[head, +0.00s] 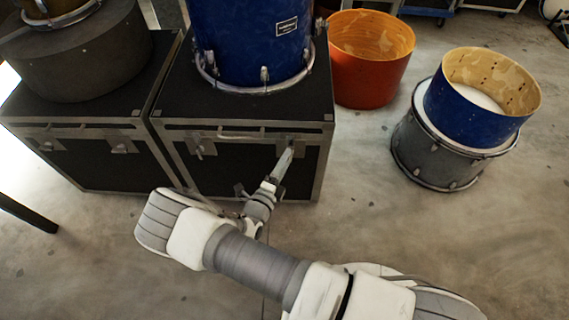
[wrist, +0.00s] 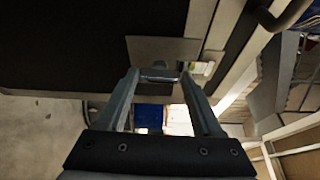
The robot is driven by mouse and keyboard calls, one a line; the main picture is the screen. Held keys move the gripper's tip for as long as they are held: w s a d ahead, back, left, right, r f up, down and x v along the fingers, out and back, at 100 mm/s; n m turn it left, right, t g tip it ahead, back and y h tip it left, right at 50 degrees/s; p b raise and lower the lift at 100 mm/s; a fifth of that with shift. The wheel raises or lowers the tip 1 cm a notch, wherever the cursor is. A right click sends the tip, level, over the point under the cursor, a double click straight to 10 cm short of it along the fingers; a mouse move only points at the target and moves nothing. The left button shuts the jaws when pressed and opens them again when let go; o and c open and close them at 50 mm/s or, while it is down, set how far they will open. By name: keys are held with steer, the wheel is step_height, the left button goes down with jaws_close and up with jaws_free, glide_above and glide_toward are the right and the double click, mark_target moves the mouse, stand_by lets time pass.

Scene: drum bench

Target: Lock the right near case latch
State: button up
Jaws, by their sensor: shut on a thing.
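The right near case latch (head: 299,142) is a grey metal plate with a small lever, on the front of the right black case (head: 235,158), near its right corner. My gripper (head: 289,153) reaches up to it and hides part of it. In the wrist view the latch plate (wrist: 160,48) lies just beyond the fingertips. My gripper (wrist: 160,78) has its fingers on either side of the small metal latch lever (wrist: 159,73) and is shut on it. Whether the latch is locked cannot be told.
A left latch (head: 201,149) is on the same case front. A blue drum (head: 243,40) stands on the case. A second black case (head: 85,160) is to the left, with a dark round case (head: 80,60). Orange (head: 365,80) and blue-grey drums (head: 440,150) stand at right. Front floor is clear.

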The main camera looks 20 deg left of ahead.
stand_by(0.5)
steer(key=o, duration=1.4)
steer(key=shift+c, duration=0.2)
steer(key=shift+s, duration=0.1)
steer(key=s+a+p, duration=0.2)
steer(key=s+p, duration=0.1)
steer(key=s, duration=1.4)
steer(key=shift+a, duration=0.35)
steer(key=shift+r, duration=0.1)
